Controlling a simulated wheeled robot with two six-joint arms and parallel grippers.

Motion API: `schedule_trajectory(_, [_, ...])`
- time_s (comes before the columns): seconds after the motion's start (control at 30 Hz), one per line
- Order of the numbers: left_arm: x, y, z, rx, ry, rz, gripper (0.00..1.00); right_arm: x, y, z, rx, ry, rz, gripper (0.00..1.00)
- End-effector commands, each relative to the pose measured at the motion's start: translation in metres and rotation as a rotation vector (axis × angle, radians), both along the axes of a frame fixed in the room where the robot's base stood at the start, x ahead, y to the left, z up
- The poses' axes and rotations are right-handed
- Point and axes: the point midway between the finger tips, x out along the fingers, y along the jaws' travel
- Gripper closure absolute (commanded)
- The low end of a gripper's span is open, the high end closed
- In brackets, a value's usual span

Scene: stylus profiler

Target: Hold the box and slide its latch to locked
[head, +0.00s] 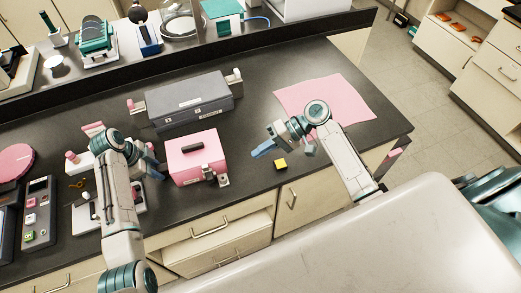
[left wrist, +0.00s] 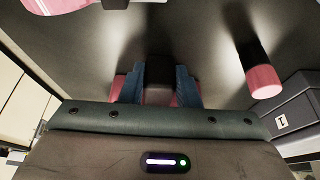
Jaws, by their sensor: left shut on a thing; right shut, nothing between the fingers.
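The pink box (head: 183,169), with a black handle (head: 192,148) on its lid, stands upright on the dark bench. Its small metal latch (head: 209,173) is at the front right; its position is too small to tell. My left gripper (head: 160,167) is at the box's left side. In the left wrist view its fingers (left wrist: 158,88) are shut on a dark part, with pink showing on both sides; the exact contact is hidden. My right gripper (head: 258,151) is shut and empty, to the right of the box and apart from it.
A grey case (head: 190,103) stands behind the box. A yellow block (head: 280,163) lies below my right gripper. A pink cloth (head: 345,98) lies to the right. A pink-topped bottle (head: 72,157) and a keypad device (head: 38,212) are at the left. The bench's front edge is close.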

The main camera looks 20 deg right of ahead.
Motion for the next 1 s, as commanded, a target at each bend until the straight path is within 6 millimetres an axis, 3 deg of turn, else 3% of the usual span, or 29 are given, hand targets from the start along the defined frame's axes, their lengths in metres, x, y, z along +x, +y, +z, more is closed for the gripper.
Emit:
schedule_trajectory(0.3, [0.0, 0.0, 0.001, -0.001, -0.001, -0.001, 1.0, 0.0, 0.0, 0.0, 0.0, 0.0, 0.0, 1.0])
schedule_trajectory(0.33, [0.0, 0.0, 0.001, -0.001, -0.001, -0.001, 0.67, 0.0, 0.0, 0.0, 0.0, 0.0, 0.0, 1.0])
schedule_trajectory(0.43, [0.0, 0.0, 0.001, -0.001, -0.001, 0.0, 0.48, 0.0, 0.0, 0.0, 0.0, 0.0, 0.0, 1.0])
schedule_trajectory(0.47, [0.0, 0.0, 0.001, -0.001, -0.001, 0.0, 0.46, 0.0, 0.0, 0.0, 0.0, 0.0, 0.0, 1.0])
schedule_trajectory(0.77, [0.0, 0.001, 0.002, 0.0, -0.001, 0.0, 0.46, 0.0, 0.0, 0.0, 0.0, 0.0, 0.0, 1.0])
schedule_trajectory(1.0, [0.002, 0.014, 0.034, 0.0, -0.005, 0.001, 0.46, 0.0, 0.0, 0.0, 0.0, 0.0, 0.0, 1.0])
